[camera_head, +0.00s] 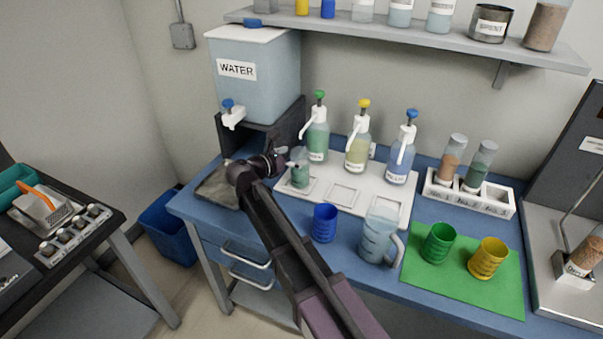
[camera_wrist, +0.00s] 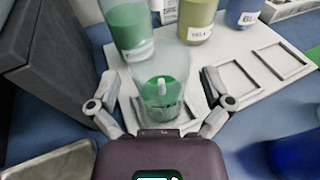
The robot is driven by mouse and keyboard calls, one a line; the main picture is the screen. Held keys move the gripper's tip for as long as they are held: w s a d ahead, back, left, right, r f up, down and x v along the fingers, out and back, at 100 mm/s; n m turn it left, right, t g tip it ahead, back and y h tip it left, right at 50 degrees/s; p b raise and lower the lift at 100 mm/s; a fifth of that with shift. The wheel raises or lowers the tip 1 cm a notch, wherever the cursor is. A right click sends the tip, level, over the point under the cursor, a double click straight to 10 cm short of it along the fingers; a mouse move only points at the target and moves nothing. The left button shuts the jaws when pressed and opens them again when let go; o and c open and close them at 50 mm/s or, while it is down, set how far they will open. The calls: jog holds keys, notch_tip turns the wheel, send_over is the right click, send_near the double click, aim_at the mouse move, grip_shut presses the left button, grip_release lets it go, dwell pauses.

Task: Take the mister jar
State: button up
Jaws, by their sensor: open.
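A small clear jar with green contents, which I take as the mister jar (camera_head: 300,172), stands upright on the white tray, in front of the green pump bottle (camera_head: 317,133). It also shows in the middle of the wrist view (camera_wrist: 165,92). My gripper (camera_head: 286,164) is at the left of the jar in the head view. In the wrist view my gripper (camera_wrist: 163,84) is open, with one finger on each side of the jar. I cannot tell whether either finger touches it.
The white tray (camera_head: 340,193) also holds yellow (camera_head: 357,148) and blue (camera_head: 400,160) pump bottles. The water tank on its dark stand (camera_head: 243,132) is close at the left. A blue cup (camera_head: 324,224) and a clear jug (camera_head: 376,240) stand in front of the tray.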

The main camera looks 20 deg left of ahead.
jog(key=shift+x, duration=1.3)
jog(key=c, duration=1.1)
jog(key=shift+r, duration=0.35)
jog(key=shift+r+p, duration=1.45)
jog(key=shift+p, duration=0.2)
jog(key=shift+s+d+r+p, duration=0.25)
jog(key=shift+s, duration=2.4)
jog(key=shift+s+d+r+p, duration=0.2)
jog(key=shift+s+d, duration=0.05)
jog(key=shift+s, duration=2.35)
jog(key=shift+s+d+r+p, duration=0.25)
jog(key=shift+s, duration=2.5)
